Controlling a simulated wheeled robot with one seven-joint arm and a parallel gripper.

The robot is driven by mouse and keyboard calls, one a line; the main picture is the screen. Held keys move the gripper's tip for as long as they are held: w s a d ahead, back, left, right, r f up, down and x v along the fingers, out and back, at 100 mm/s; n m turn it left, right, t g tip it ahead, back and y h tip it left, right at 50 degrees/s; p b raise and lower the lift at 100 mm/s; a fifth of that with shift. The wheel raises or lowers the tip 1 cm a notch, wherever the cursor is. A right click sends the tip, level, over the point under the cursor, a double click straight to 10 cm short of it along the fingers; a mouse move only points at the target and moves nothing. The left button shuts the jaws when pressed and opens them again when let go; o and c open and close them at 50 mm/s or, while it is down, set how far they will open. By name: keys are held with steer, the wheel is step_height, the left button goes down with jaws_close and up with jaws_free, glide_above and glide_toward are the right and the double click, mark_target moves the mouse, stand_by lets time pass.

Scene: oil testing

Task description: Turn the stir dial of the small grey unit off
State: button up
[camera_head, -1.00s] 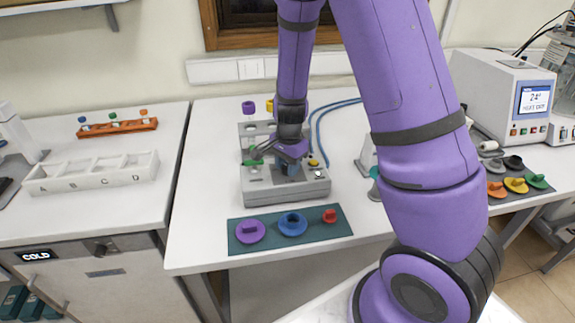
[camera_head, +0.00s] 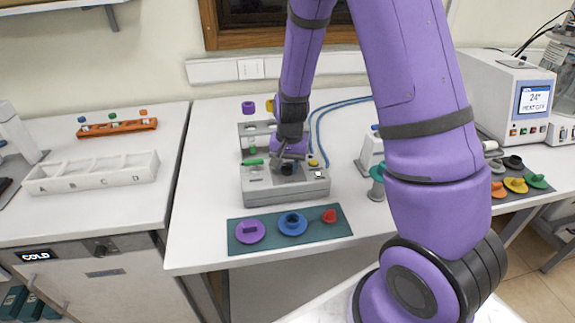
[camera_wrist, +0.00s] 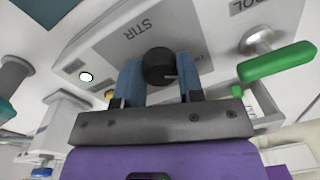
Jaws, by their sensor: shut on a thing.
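The small grey unit (camera_head: 270,197) stands on the middle bench. In the wrist view its grey face (camera_wrist: 90,48) carries the word STIR, upside down, beside a round black dial (camera_wrist: 158,62). A short pale mark shows on the dial. My gripper (camera_head: 287,166) points down at the unit's top. In the wrist view its two blue fingers (camera_wrist: 159,72) are shut on the dial, one on each side. A green lever (camera_wrist: 279,62) on a metal pivot lies to the right of the dial there; it also shows in the head view (camera_head: 253,162).
A teal mat (camera_head: 265,228) with purple, blue and red pieces lies in front of the unit. A yellow button (camera_head: 313,162) sits right of the dial. A white device with a screen (camera_head: 505,100) stands at the right.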

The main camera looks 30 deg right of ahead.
mark_target(289, 167)
stand_by(0.4)
steer(key=o, duration=0.9)
steer(key=r, duration=1)
steer(key=shift+s+d+r, duration=0.15)
steer(key=shift+d+r, duration=0.05)
steer(key=shift+r, duration=0.2)
steer(key=s+a+r+n+t, duration=0.15)
steer(key=s+r+n, duration=0.25)
steer(key=s+r, duration=0.9)
steer(key=s+r+n+t, duration=0.1)
steer(key=s+r, duration=0.1)
steer(key=s, duration=0.1)
steer(key=s+r+n+t, duration=0.1)
steer(key=s+r, duration=0.2)
steer(key=s, duration=0.1)
steer(key=s+r+n+t, duration=0.1)
steer(key=s+r, duration=0.1)
steer(key=s, duration=0.2)
steer(key=shift+a+r, duration=0.2)
steer(key=shift+a, duration=0.05)
